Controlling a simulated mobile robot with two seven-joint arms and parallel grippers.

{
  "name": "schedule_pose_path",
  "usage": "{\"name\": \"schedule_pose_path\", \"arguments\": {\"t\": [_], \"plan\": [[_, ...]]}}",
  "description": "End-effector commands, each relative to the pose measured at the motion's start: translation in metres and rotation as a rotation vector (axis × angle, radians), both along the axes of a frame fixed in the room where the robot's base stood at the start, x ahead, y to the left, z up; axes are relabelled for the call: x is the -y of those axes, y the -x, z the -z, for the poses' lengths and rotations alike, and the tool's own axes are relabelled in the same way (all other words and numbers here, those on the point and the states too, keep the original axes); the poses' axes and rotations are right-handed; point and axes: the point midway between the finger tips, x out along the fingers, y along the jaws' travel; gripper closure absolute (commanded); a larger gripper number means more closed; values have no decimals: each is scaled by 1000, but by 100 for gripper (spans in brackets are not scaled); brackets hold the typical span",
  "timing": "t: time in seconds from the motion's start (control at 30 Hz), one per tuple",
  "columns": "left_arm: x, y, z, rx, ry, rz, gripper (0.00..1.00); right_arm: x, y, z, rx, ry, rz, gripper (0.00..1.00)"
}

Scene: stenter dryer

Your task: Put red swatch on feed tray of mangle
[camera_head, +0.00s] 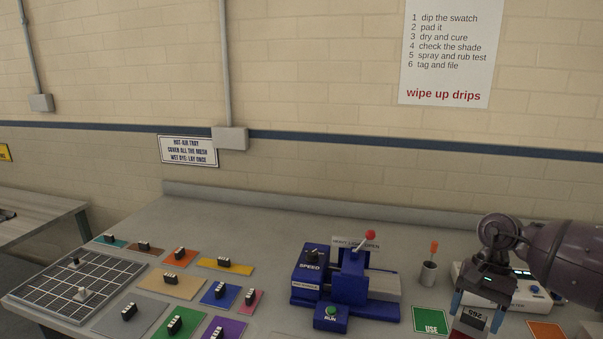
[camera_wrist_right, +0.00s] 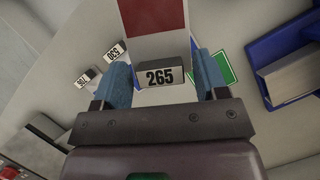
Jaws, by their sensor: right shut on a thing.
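In the right wrist view the swatch (camera_wrist_right: 152,15) reaches out beyond the fingers, red at the far part and pale near the block. In the head view only a bit of its red shows at the bottom edge. The blue mangle (camera_head: 348,285) stands left of the gripper, with a red-knobbed lever and a grey plate (camera_head: 385,285) on its right side. The gripper is apart from it. My left gripper is not in view.
Several coloured swatches with black blocks, such as a yellow one (camera_head: 238,268), lie left of the mangle. A grid tray (camera_head: 70,285) is at far left. A cup (camera_head: 428,274) with an orange-tipped tool and a green USE card (camera_head: 431,319) lie between mangle and gripper.

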Motion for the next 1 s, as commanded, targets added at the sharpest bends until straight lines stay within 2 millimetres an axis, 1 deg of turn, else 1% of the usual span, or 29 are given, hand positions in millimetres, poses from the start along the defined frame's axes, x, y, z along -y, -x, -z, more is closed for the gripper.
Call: {"name": "schedule_pose_path", "arguments": {"t": [0.03,0.1,0.17,0.2,0.27,0.3,0.4,0.5,0.6,1.0], "plan": [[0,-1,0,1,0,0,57,-16,5,6,0,-3,-114,68],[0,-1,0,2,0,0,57,-39,13,15,1,-3,-293,68],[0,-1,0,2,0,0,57,-61,21,22,1,-2,-444,68],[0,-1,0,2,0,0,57,-76,25,26,3,-3,-528,68],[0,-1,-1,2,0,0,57,-97,31,30,4,-2,-623,68],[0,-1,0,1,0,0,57,-111,33,31,4,-3,-666,68],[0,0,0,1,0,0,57,-136,35,32,4,-1,-731,68],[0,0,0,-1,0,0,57,-150,32,27,4,0,-760,68],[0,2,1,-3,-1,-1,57,-155,28,21,3,1,-768,68],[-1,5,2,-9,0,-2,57,-155,27,19,1,-1,-767,68]]}}
